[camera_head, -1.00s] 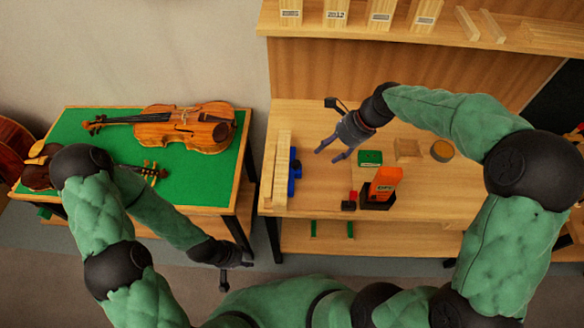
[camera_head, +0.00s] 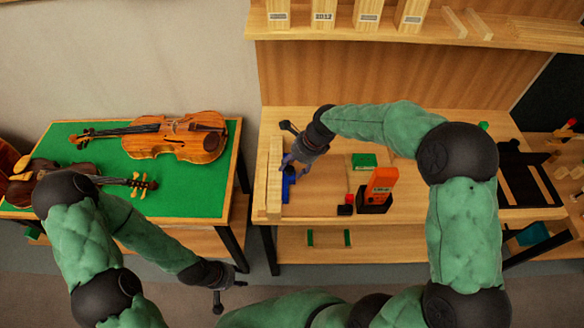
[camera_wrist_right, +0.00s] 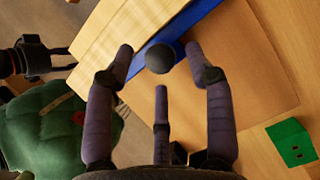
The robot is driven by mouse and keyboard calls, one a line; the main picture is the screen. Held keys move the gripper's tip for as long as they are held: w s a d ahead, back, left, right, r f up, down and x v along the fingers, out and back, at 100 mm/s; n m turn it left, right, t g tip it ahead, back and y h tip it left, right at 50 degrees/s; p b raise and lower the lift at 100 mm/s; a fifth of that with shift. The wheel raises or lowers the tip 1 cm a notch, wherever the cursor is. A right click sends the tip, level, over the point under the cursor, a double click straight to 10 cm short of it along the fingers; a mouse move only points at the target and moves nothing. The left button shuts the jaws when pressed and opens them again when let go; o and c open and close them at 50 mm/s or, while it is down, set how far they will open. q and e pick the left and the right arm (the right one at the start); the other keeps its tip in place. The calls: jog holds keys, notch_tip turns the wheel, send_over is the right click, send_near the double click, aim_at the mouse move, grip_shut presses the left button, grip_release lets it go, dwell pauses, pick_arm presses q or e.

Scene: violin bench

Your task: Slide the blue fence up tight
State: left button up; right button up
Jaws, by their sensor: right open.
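The blue fence (camera_head: 287,188) stands on the bench beside the pale wooden strips (camera_head: 274,170), partly hidden by my right gripper (camera_head: 288,163) in the head view. In the right wrist view the blue fence (camera_wrist_right: 205,12) runs diagonally along a wooden strip, with a round black knob (camera_wrist_right: 160,58) at its near side. My right gripper (camera_wrist_right: 160,62) is open, its fingers spread either side of the knob. I cannot tell whether they touch it. My left gripper (camera_head: 220,298) hangs low in front of the green table, away from the fence; its fingers are too small to read.
A green box (camera_head: 363,161) and an orange tool (camera_head: 382,182) in a black holder stand right of the fence. A small red and black item (camera_head: 346,205) sits near the front edge. Violins lie on the green table (camera_head: 200,200) at left.

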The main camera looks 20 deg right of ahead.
jog(key=shift+w+a+f, duration=0.15)
jog(key=shift+a+f, duration=0.05)
jog(key=shift+f, duration=0.35)
grip_shut()
jog(key=shift+a+r+p, duration=0.15)
jog(key=shift+a+p, duration=0.05)
jog(key=shift+p, duration=0.7)
jog(key=shift+w, duration=0.1)
grip_release()
